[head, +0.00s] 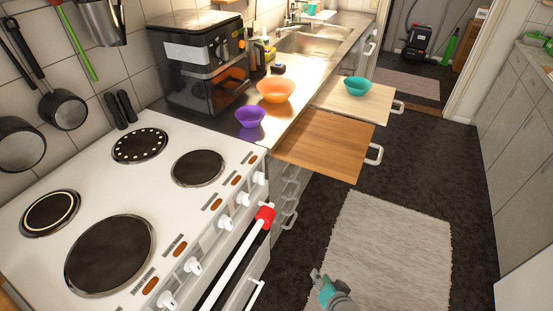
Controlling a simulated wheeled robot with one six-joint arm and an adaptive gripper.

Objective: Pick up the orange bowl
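The orange bowl (275,91) stands upright on the metal counter, in front of the black air fryer. No contents can be made out in it. My gripper (320,277) shows small at the bottom of the head view, over the floor at the edge of the grey rug. It is well below and to the right of the cooker, far from the bowl. Its fingers are too small to tell whether they are open or shut.
A purple bowl (250,117) stands close in front of the orange one. A teal bowl (357,86) sits on a pale pull-out board (375,107). A brown pull-out board (325,145) juts over the floor. The white cooker (115,195) has a protruding handle. The rug (385,250) is clear.

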